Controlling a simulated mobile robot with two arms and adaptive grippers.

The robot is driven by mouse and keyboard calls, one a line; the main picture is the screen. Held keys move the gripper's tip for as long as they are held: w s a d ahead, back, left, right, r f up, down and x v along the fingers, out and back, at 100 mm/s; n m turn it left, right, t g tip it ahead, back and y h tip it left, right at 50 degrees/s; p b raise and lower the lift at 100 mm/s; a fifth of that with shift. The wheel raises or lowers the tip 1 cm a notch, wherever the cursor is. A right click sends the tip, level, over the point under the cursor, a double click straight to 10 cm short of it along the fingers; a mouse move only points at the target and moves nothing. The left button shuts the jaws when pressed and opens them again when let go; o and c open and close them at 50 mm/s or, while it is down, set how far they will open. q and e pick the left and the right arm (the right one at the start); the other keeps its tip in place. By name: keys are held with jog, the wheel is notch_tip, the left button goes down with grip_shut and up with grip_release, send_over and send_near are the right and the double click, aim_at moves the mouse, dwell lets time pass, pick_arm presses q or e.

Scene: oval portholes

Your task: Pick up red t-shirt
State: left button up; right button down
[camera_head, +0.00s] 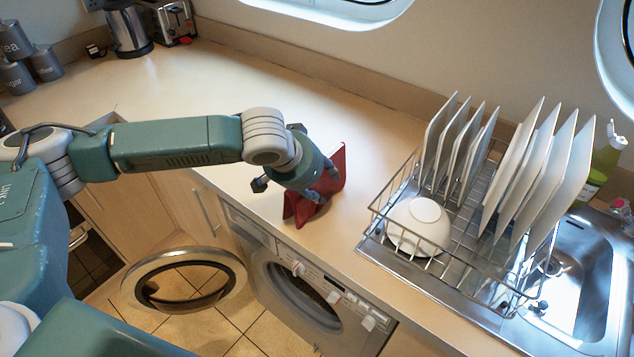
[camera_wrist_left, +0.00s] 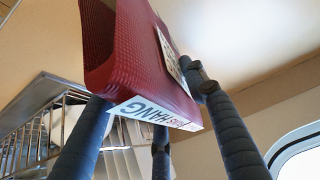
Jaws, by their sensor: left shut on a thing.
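The red t-shirt (camera_head: 338,163) shows in the head view at the front edge of the counter, above the washing machine. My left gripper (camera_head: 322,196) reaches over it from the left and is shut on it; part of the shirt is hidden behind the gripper. In the left wrist view the red fabric (camera_wrist_left: 140,55) lies between the dark fingers (camera_wrist_left: 160,130), with a white printed edge and a label on it. I cannot tell whether the shirt is clear of the counter. My right gripper is not in view.
A wire dish rack (camera_head: 375,205) with several plates and a white bowl (camera_head: 418,226) stands to the right, beside the sink (camera_head: 575,290). Below, the washing machine (camera_head: 305,290) has its round door (camera_head: 185,280) open. The counter (camera_head: 240,90) behind the shirt is clear; a kettle (camera_head: 128,30) stands far left.

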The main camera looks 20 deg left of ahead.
pick_arm(q)
jog(key=shift+c, duration=0.8)
jog(key=shift+r, duration=0.2)
grip_shut()
notch_tip(320, 180, up, 19)
jog(key=b, duration=0.2)
jog(key=s+a+n+y, duration=0.2)
jog(key=s+n, duration=0.2)
jog(key=s, duration=0.2)
jog(key=shift+s+a+f, duration=0.15)
jog(key=shift+s+a, duration=0.15)
